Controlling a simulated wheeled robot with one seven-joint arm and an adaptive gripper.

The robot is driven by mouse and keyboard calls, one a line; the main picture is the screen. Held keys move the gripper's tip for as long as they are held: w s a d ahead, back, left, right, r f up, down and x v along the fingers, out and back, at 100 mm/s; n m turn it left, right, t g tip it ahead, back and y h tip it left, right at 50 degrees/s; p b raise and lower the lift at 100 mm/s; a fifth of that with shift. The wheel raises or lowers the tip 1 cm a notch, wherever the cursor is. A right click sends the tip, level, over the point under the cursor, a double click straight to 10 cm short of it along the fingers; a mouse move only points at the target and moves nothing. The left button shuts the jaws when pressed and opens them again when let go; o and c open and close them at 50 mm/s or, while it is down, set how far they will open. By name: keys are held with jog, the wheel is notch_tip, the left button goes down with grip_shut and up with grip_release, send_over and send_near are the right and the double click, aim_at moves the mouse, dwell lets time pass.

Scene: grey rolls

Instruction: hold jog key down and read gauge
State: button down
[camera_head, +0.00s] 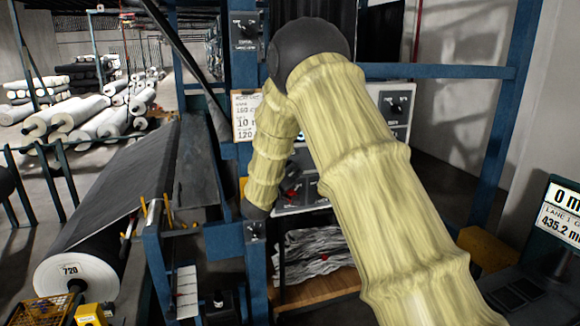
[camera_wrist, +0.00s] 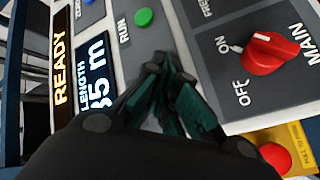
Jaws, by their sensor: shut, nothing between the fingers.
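My gripper (camera_wrist: 165,68) is shut and empty in the wrist view, its dark green fingers close over the grey control panel (camera_wrist: 210,20). Its tips are just below a green button (camera_wrist: 144,17) beside the word RUN. I cannot tell whether they touch the panel. No key labelled jog can be read; the fingers cover part of the panel. A display (camera_wrist: 93,75) marked LENGTH is partly hidden and ends in "5 m". A display (camera_wrist: 62,60) reads READY.
A red MAIN knob (camera_wrist: 268,55) with ON and OFF marks is right of the fingers. A red button (camera_wrist: 275,157) on yellow is at lower right. In the head view a screen (camera_head: 562,215) shows "435.2 m". A large roll (camera_head: 75,278) stands at left.

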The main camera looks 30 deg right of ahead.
jog(key=shift+w+d, duration=0.1)
jog(key=shift+w, duration=0.3)
dwell(1.9)
jog(key=shift+s, duration=0.15)
dwell(2.6)
jog(key=shift+s+a, duration=0.2)
jog(key=shift+s, duration=0.5)
jog(key=s, duration=0.2)
jog(key=s+a, duration=0.1)
jog(key=s, duration=0.2)
jog(key=shift+a+p, duration=0.1)
jog(key=shift+p, duration=0.3)
jog(key=shift+w+f, duration=0.1)
jog(key=shift+f, duration=0.05)
